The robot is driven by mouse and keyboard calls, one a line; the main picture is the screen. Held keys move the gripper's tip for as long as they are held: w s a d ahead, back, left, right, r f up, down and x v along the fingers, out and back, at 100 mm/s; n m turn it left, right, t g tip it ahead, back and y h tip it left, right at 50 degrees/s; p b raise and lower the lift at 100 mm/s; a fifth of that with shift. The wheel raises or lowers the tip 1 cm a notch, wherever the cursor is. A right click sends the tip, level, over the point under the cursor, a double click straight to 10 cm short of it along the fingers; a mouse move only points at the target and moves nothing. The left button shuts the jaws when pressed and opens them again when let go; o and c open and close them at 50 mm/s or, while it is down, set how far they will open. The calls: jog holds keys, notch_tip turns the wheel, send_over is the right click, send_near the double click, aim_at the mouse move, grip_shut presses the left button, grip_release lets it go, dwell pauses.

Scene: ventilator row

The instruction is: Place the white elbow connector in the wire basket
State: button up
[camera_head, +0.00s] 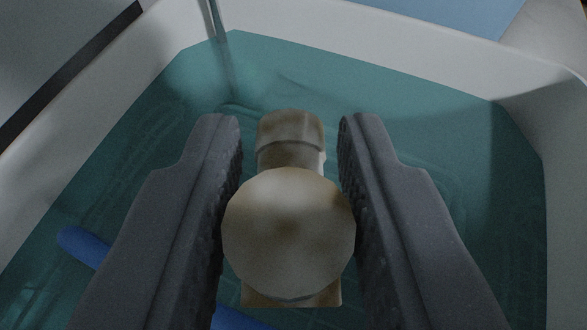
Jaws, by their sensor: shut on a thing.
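The elbow connector (289,228) sits between the two dark, ribbed fingers of my gripper (290,165). It looks off-white to tan, with a round end facing the camera and a narrower collared end pointing away. My gripper is shut on it, with the fingers pressed on its left and right sides. Below and around it is a white tub (380,38) with teal liquid inside. I cannot tell how high the connector is above the liquid or whether it touches it. The wire basket is not in view.
A blue rod-like thing (82,246) lies in the tub at the lower left and passes under my gripper. The tub's walls rise at the left, back and right. A thin upright thing (219,40) stands at the back left wall. A light blue surface (450,12) lies beyond the tub.

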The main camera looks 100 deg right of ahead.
jog(key=shift+f+b, duration=0.25)
jog(key=shift+b, duration=0.05)
jog(key=o, duration=0.9)
jog(key=shift+o, duration=0.2)
jog(key=shift+r, duration=0.15)
jog(key=r+p, duration=0.1)
jog(key=p, duration=0.1)
jog(key=shift+r+p, duration=0.2)
jog(key=shift+p, duration=0.1)
jog(key=v, duration=1.2)
jog(key=shift+f, duration=0.25)
